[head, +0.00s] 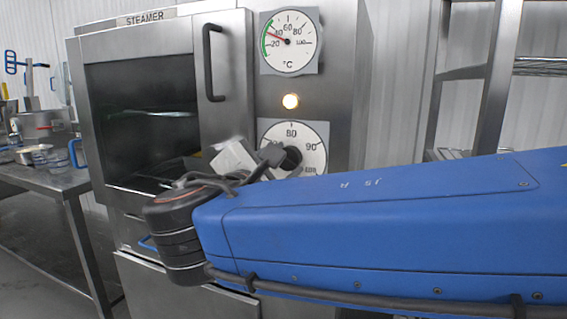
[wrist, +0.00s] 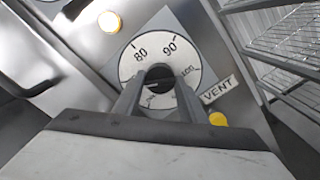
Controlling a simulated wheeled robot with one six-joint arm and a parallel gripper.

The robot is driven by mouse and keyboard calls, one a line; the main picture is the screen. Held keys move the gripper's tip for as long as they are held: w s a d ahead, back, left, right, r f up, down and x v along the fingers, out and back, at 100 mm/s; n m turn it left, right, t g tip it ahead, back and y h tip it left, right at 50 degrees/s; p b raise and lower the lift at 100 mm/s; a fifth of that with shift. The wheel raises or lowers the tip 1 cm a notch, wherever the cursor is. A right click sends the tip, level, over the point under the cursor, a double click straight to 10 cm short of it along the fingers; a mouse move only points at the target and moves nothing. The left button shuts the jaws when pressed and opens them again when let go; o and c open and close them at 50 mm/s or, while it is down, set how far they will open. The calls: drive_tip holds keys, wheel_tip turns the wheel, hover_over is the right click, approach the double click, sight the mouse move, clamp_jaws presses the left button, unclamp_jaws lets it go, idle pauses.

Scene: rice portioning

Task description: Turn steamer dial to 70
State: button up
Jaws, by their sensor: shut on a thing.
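The steamer (head: 225,60) is a steel cabinet with a dark window in its door. Its dial (head: 315,135) is a white plate marked 80, 90 and 100 with a black knob in the middle. My gripper (head: 285,157) is at the dial and shut on the knob. In the wrist view the dial (wrist: 137,62) is seen close up, with my gripper's two fingers (wrist: 158,92) on either side of the black knob (wrist: 158,74). The lower marks are partly hidden by the fingers, and I cannot read the dial's setting.
A temperature gauge (head: 292,58) above shows its red needle near 40. A lit lamp (head: 290,101) sits between gauge and dial. A yellow button (wrist: 218,119) is beside the VENT label (wrist: 221,90). A steel table (head: 45,178) stands left, a rack (wrist: 285,45) right.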

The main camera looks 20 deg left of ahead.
drive_tip(key=o, duration=1)
drive_tip(key=s, duration=0.5)
drive_tip(key=s+a, duration=0.1)
drive_tip(key=s, duration=1.1)
drive_tip(key=shift+s+a, duration=0.2)
